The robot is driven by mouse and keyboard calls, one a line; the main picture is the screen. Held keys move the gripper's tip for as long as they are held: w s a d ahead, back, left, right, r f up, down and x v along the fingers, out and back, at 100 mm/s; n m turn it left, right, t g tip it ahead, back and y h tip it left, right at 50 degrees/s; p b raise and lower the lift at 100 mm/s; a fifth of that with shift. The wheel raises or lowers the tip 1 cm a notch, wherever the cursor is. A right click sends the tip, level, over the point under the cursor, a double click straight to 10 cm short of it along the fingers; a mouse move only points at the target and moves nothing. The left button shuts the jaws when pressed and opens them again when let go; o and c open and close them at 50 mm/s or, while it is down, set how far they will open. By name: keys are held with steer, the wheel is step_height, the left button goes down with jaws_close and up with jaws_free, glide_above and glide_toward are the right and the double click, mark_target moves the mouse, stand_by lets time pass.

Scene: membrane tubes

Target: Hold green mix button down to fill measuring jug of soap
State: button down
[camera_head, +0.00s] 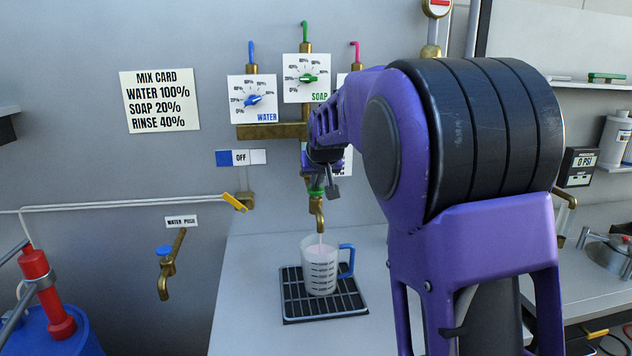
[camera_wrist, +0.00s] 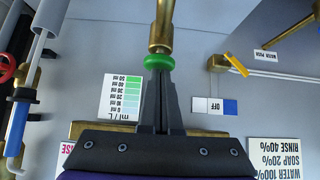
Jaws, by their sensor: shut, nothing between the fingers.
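The green mix button (camera_wrist: 159,62) is a green ring on the brass tap in the wrist view. It also shows small above the spout (camera_head: 317,205) in the head view. My gripper (camera_wrist: 160,73) is shut and empty, with its fingertips against or right beside the green ring; I cannot tell how far it is pressed. The measuring jug (camera_head: 318,280) is clear with black marks and a blue handle. It stands upright under the spout on a black drip tray (camera_head: 296,303). A thin pale stream runs from the spout into the jug, which looks filled with pale pinkish liquid.
Above are the blue WATER dial (camera_head: 253,100) and green SOAP dial (camera_head: 306,79); my arm partly covers a third panel. A mix card (camera_head: 159,100) hangs at left. A WATER PUSH tap (camera_head: 169,267) and red-and-blue container (camera_head: 50,300) are lower left. Counter around the tray is clear.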

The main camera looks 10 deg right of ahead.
mark_target(316, 194)
step_height(316, 194, up, 4)
steer(key=p, duration=0.3)
steer(key=shift+s+f, duration=0.1)
steer(key=v, duration=1)
